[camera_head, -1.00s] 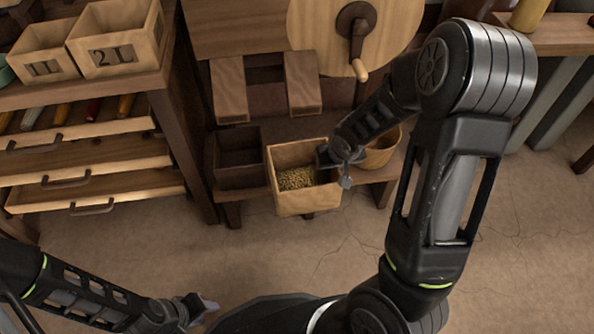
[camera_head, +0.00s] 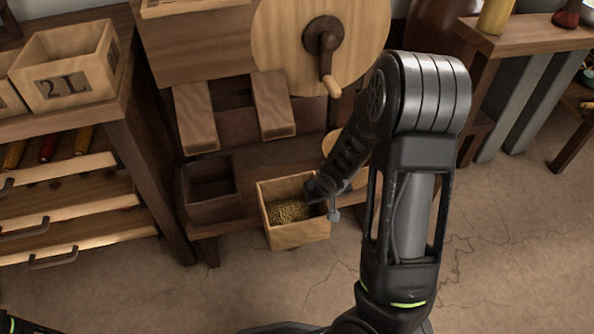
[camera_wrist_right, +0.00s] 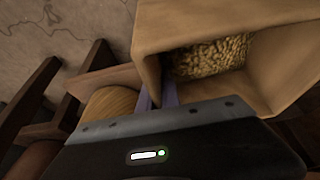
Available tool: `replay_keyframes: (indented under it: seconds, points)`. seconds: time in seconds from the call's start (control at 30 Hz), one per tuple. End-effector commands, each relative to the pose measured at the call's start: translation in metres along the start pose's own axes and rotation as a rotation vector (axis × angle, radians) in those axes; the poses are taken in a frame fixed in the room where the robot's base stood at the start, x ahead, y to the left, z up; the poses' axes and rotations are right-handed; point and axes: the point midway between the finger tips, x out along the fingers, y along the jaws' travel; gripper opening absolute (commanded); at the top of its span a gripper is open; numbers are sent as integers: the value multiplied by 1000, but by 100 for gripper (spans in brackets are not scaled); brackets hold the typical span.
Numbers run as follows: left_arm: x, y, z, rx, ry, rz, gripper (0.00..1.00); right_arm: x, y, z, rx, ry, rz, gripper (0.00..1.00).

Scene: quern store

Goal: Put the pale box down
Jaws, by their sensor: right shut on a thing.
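The pale box (camera_head: 300,235) is an open wooden box with yellowish grain (camera_head: 289,212) inside. It is upright, at the front of a low bench beneath the wooden mill; I cannot tell whether it touches the bench. My right gripper (camera_head: 326,193) is shut on the box's right wall. In the right wrist view the box wall (camera_wrist_right: 285,85) and the grain (camera_wrist_right: 212,58) show close up, with a finger (camera_wrist_right: 168,95) against the box. My left gripper is out of view.
A dark open box (camera_head: 212,207) stands on the bench left of the pale box. A round wooden tub (camera_head: 335,150) is partly hidden behind my right arm. The mill's crank handle (camera_head: 331,86) hangs above. A drawer rack (camera_head: 85,232) stands left. Floor in front is clear.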

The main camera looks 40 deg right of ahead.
Motion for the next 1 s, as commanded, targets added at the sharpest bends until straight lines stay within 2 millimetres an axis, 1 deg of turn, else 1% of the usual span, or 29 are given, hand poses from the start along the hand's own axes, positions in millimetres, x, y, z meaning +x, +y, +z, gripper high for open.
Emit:
replay_keyframes:
  seconds: [0.17, 0.3, 0.5, 0.6, 0.73, 1.0]
  points:
    - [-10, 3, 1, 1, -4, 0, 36, 12, 2, -34, 6, 2, 1, 0]
    - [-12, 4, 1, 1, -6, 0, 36, 28, 2, -69, 10, 3, -1, 0]
    - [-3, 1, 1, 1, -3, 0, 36, 52, 1, -119, 7, 4, -2, 0]
    - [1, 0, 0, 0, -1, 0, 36, 58, 0, -136, 5, 3, -2, 0]
    - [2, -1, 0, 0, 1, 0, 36, 61, 0, -147, 4, 3, -3, 0]
    - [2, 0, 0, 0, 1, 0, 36, 60, -1, -149, 3, 3, -2, 0]
